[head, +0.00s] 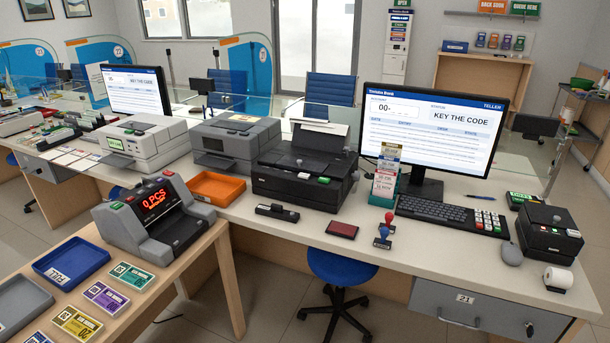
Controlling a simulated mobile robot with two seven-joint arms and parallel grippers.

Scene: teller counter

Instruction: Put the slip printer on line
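A black printer (300,178) stands on the teller counter, left of the right monitor. A white sheet (318,130) stands up at its back. No label tells which machine is the slip printer. Neither of my grippers is in view.
A keyboard (450,214), mouse (510,254), paper roll (558,279) and stamps (386,228) lie near the black machines. A grey printer (236,142) and orange tray (216,187) are left. A banknote counter (153,218) stands on the front-left table. A blue stool (340,267) stands before the counter.

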